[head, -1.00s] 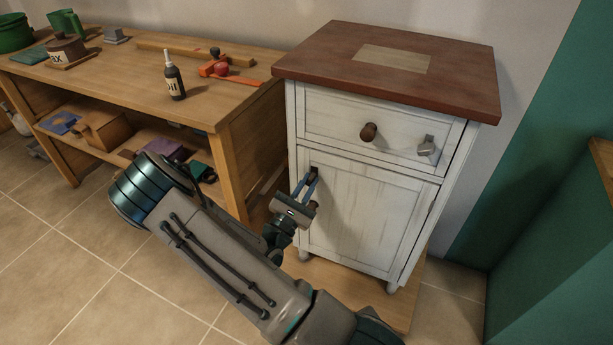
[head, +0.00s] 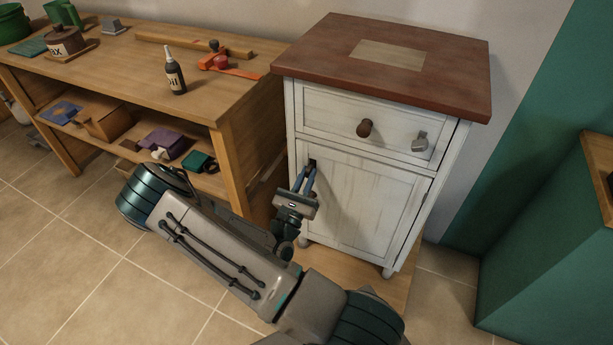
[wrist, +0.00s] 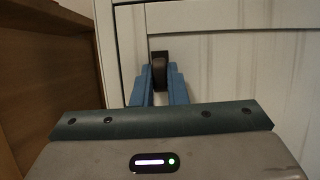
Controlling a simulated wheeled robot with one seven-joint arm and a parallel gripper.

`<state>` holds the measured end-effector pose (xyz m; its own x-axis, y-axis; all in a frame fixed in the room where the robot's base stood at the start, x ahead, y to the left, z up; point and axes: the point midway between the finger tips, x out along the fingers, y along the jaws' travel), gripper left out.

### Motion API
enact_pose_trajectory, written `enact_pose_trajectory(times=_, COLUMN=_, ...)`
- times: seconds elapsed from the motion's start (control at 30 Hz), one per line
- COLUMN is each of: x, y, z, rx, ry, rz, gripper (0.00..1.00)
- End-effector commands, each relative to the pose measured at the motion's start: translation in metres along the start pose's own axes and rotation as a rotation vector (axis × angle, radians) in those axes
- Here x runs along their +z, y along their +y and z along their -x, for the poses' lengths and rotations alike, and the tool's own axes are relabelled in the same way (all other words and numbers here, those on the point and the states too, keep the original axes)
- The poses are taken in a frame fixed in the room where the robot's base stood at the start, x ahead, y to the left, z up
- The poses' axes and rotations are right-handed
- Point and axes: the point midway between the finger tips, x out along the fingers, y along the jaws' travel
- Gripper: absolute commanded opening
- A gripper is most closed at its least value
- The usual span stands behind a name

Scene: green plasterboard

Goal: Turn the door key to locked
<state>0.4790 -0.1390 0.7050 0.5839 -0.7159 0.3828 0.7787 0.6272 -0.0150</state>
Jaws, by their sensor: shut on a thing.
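The white cabinet's lower door (head: 366,203) is closed, with a dark key (wrist: 159,71) and lock plate at its upper left edge. My gripper (head: 308,178) is at that spot, its blue fingers shut on the key. In the wrist view the fingers (wrist: 160,84) stand on either side of the key's dark bow, which looks upright. The fingers and the gripper body hide much of the key and keyhole, so its exact turn is hard to tell.
The drawer above has a round brown knob (head: 365,128) and a grey metal latch (head: 419,141). A wooden workbench (head: 246,134) stands close on the left, with an oil bottle (head: 175,72) on top. A green box-like unit (head: 548,230) stands on the right.

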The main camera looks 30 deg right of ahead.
Motion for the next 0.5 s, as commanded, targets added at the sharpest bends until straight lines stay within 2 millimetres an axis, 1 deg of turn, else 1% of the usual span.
enact_pose_trajectory(times=0.1, x=-0.0005, y=0.0000, z=0.0004, rx=0.001, ry=0.001, rz=0.002, gripper=0.00)
enact_pose_trajectory(times=0.13, x=-0.0005, y=0.0000, z=0.0004, rx=0.001, ry=0.001, rz=0.002, gripper=0.15)
enact_pose_trajectory(times=0.17, x=-0.0005, y=0.0000, z=0.0004, rx=0.001, ry=0.001, rz=0.002, gripper=0.24)
enact_pose_trajectory(times=0.2, x=-0.0005, y=0.0000, z=0.0004, rx=0.001, ry=0.001, rz=0.002, gripper=0.35)
enact_pose_trajectory(times=0.5, x=-0.0002, y=0.0001, z=0.0012, rx=0.000, ry=0.001, rz=0.000, gripper=0.35)
